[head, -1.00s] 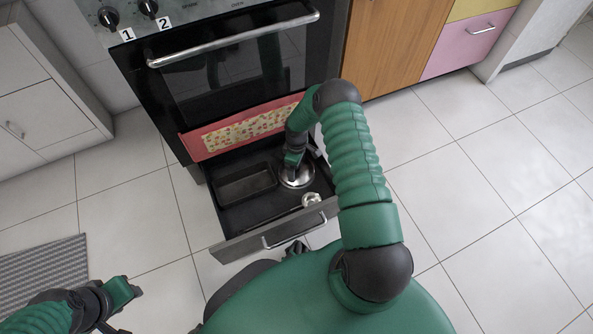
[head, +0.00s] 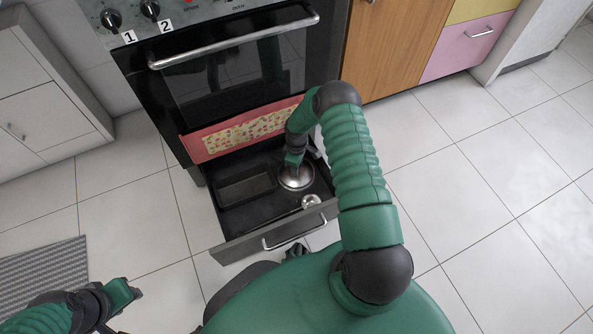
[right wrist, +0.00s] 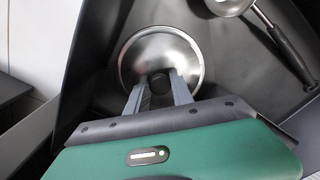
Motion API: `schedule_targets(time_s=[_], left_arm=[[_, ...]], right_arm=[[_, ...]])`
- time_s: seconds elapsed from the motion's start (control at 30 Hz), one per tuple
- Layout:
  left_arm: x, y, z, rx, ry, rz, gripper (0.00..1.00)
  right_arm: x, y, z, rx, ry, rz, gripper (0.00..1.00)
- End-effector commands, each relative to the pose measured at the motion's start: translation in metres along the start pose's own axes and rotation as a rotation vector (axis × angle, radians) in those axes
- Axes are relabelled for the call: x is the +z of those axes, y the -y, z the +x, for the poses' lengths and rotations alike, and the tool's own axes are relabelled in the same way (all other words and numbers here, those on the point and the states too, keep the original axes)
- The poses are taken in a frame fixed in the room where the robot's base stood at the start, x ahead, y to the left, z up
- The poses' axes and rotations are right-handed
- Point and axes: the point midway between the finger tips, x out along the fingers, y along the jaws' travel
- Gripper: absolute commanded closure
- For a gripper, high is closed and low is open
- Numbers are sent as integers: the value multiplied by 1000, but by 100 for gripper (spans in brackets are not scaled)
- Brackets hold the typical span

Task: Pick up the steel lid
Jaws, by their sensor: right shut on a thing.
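The steel lid (head: 296,180) is a round, shiny dome in the open drawer under the oven. In the right wrist view the lid (right wrist: 185,55) lies beyond my fingers, with its dark knob (right wrist: 160,86) between them. My right gripper (head: 294,162) reaches down into the drawer and is shut on the lid's knob; its fingers also show in the right wrist view (right wrist: 159,82). I cannot tell whether the lid touches the drawer floor. My left gripper (head: 126,296) is at the lower left, away from the drawer; its jaw state is unclear.
The open drawer (head: 240,241) also holds a dark rectangular pan (head: 245,188) to the lid's left and a ladle (head: 311,201) near the front. The ladle's dark handle (right wrist: 290,50) shows in the right wrist view. The oven (head: 235,75) stands behind. Tiled floor right is clear.

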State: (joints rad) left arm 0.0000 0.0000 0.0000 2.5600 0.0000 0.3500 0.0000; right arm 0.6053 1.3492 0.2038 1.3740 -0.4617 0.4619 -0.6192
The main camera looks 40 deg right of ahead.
Motion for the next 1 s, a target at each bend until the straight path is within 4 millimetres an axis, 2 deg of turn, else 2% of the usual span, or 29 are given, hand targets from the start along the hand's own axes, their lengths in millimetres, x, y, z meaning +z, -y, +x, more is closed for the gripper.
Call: schedule_targets(time_s=[0.03,0.13,0.27,0.6,0.8,1.0], left_arm=[[0,0,1,0,0,0,64],[0,0,-1,0,0,0,64],[-2,0,-10,0,0,0,64],[-13,0,-54,0,0,0,64],[-17,0,-73,0,0,0,64],[-20,0,-87,0,0,0,64]], right_arm=[[2,6,6,-11,5,-1,100],[2,6,3,-11,5,-1,100],[1,5,-11,-10,4,-1,100],[0,2,-89,-4,1,-1,100],[0,2,-126,-3,0,-1,100],[-26,35,-124,-6,2,-7,100]])
